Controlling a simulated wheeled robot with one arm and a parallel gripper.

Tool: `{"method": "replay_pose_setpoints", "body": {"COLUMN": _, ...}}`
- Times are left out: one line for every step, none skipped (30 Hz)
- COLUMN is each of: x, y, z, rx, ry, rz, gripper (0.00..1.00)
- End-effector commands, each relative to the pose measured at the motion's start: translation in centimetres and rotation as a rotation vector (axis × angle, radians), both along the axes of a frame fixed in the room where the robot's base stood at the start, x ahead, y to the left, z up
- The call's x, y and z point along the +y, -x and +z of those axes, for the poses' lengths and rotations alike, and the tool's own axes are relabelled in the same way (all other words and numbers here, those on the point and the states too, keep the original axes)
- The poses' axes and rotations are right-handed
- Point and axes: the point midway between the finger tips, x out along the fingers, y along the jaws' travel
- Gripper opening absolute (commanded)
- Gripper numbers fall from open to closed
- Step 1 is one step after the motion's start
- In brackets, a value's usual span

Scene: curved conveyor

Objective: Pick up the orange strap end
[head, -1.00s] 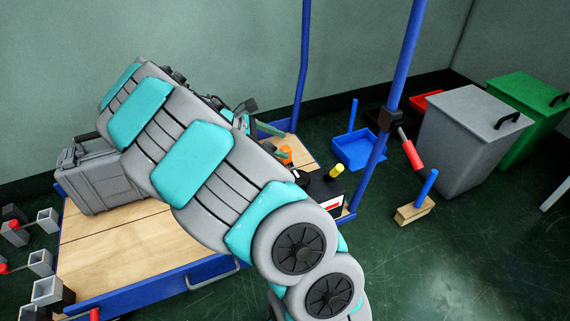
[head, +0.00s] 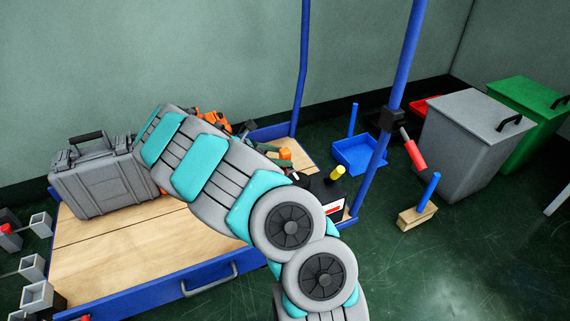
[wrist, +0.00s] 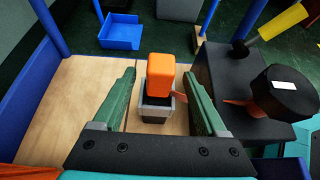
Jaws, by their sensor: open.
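The orange strap end (wrist: 161,74) is a blocky orange piece standing upright from a small grey square holder (wrist: 154,108) on the wooden cart top. It also shows small in the head view (head: 285,153), beside the green fingers. My gripper (wrist: 159,82) is open in the wrist view, with one green finger left of the orange piece and the other right of it. Gaps show on both sides, so neither finger visibly touches it. In the head view my arm hides most of the gripper.
A black box (wrist: 228,85) with a round black part (wrist: 286,92) stands close to the right finger. A grey case (head: 100,180) is on the cart's left. A blue post (head: 385,100) rises at the cart's right. The front wood is clear.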

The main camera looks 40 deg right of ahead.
Motion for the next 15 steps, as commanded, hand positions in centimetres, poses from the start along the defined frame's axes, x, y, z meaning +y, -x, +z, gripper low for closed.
{"method": "replay_pose_setpoints", "body": {"x": -0.8, "y": 0.3, "z": -0.6, "rx": 0.001, "ry": 0.000, "rz": -0.003, "gripper": 0.75}}
{"method": "replay_pose_setpoints", "body": {"x": -1.1, "y": 0.3, "z": -0.8, "rx": 0.000, "ry": -0.001, "rz": -0.002, "gripper": 0.75}}
{"method": "replay_pose_setpoints", "body": {"x": -1.5, "y": 0.4, "z": -1.0, "rx": -0.001, "ry": -0.001, "rz": 0.000, "gripper": 0.75}}
{"method": "replay_pose_setpoints", "body": {"x": -1.7, "y": 0.4, "z": -1.1, "rx": -0.002, "ry": -0.002, "rz": 0.000, "gripper": 0.75}}
{"method": "replay_pose_setpoints", "body": {"x": -1.9, "y": 0.4, "z": -1.2, "rx": -0.002, "ry": -0.002, "rz": 0.000, "gripper": 0.75}}
{"method": "replay_pose_setpoints", "body": {"x": -2.0, "y": 0.5, "z": -1.2, "rx": -0.002, "ry": -0.002, "rz": 0.000, "gripper": 0.75}}
{"method": "replay_pose_setpoints", "body": {"x": -2.0, "y": 0.5, "z": -1.2, "rx": -0.002, "ry": -0.002, "rz": 0.001, "gripper": 0.75}}
{"method": "replay_pose_setpoints", "body": {"x": -2.0, "y": 0.4, "z": -1.2, "rx": -0.002, "ry": -0.002, "rz": 0.001, "gripper": 0.75}}
{"method": "replay_pose_setpoints", "body": {"x": -2.0, "y": 0.4, "z": -1.1, "rx": -0.002, "ry": -0.002, "rz": 0.001, "gripper": 0.75}}
{"method": "replay_pose_setpoints", "body": {"x": -2.0, "y": 0.4, "z": -1.1, "rx": -0.002, "ry": -0.002, "rz": 0.001, "gripper": 0.75}}
{"method": "replay_pose_setpoints", "body": {"x": -1.9, "y": 0.4, "z": -1.1, "rx": -0.002, "ry": -0.002, "rz": 0.001, "gripper": 0.75}}
{"method": "replay_pose_setpoints", "body": {"x": -1.9, "y": 0.4, "z": -1.1, "rx": -0.002, "ry": -0.002, "rz": 0.001, "gripper": 0.73}}
{"method": "replay_pose_setpoints", "body": {"x": -1.9, "y": 0.4, "z": -1.1, "rx": -0.002, "ry": -0.002, "rz": 0.001, "gripper": 0.69}}
{"method": "replay_pose_setpoints", "body": {"x": -1.9, "y": 0.4, "z": -1.1, "rx": -0.002, "ry": -0.002, "rz": 0.000, "gripper": 0.66}}
{"method": "replay_pose_setpoints", "body": {"x": -1.9, "y": 0.4, "z": -1.1, "rx": -0.002, "ry": -0.002, "rz": 0.000, "gripper": 0.61}}
